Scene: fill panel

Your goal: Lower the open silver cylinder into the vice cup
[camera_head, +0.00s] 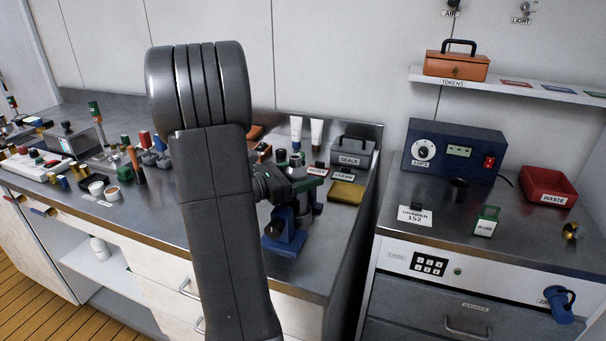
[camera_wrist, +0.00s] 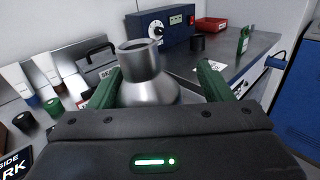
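The open silver cylinder (camera_wrist: 150,88) stands upright between my gripper's green fingers in the wrist view, its round open mouth facing up. My gripper (camera_wrist: 160,88) has its left finger close against the cylinder. Some space shows between the cylinder and the right finger. The dark palm hides the lower cylinder, so I cannot tell whether the fingers clamp it. In the head view my gripper (camera_head: 290,185) is just above the blue vice (camera_head: 284,238) near the bench's right end. The vice cup is hidden or cannot be told apart beneath the gripper.
My arm covers the middle of the head view. A grey seals box (camera_head: 353,151), a yellow block (camera_head: 346,193) and white tubes (camera_head: 316,132) are behind the vice. The right-hand cabinet carries a blue power unit (camera_head: 453,150), a dark cup (camera_head: 458,189) and a red waste bin (camera_head: 548,185).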

